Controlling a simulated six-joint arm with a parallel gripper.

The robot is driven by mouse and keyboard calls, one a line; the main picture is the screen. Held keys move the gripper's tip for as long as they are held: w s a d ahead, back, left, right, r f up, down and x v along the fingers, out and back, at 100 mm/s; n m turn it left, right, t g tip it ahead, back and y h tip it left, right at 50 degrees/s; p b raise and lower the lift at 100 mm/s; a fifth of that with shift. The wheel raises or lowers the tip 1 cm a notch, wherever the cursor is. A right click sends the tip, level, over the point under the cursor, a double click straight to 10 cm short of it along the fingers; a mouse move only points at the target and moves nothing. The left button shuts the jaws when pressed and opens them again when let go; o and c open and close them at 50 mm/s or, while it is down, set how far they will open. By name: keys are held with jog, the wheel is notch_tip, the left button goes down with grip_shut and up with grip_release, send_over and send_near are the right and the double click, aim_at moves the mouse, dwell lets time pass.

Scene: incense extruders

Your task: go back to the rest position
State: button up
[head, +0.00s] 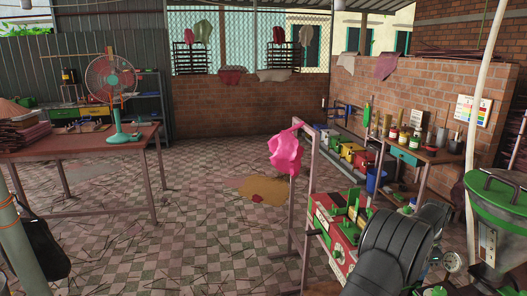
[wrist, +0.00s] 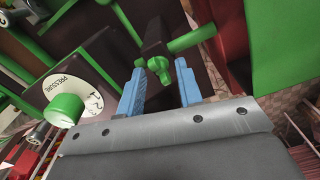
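The red and green extruder machine (head: 335,235) stands at the lower right in the head view, with green handles on top. My dark arm covers its right part, and my gripper is hidden there. In the wrist view my gripper (wrist: 160,66) has its two blue fingers apart. A green knob (wrist: 159,68) on a dark bar shows between and beyond the fingertips, with gaps on both sides. I cannot tell how deep the knob sits between the fingers.
A post with a pink cloth (head: 287,150) rises just left of the machine. A table with a fan (head: 112,90) stands at the left. The tiled floor (head: 190,230) between is open, with scattered sticks.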

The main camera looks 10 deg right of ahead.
jog(key=m, duration=0.5)
jog(key=shift+m, duration=0.3)
jog(key=m, duration=0.4)
jog(key=shift+m, duration=0.3)
jog(key=o, duration=1.5)
jog(key=shift+r, duration=0.1)
jog(key=s+a+r+m+t, duration=0.1)
jog(key=s+r+m, duration=0.1)
jog(key=r, duration=0.3)
jog(key=s+a+r+m+t, duration=0.1)
jog(key=a+r+m, duration=0.1)
jog(key=r, duration=0.3)
jog(key=s+a+r+m+t+h, duration=0.1)
jog(key=s+a+r+m+t, duration=0.15)
jog(key=s+a, duration=0.2)
jog(key=s+a+r+m+t+h, duration=0.1)
jog(key=s+a+r+m, duration=0.25)
jog(key=s, duration=0.25)
jog(key=shift+n, duration=0.4)
jog(key=x, duration=0.9)
jog(key=shift+w+d, duration=0.15)
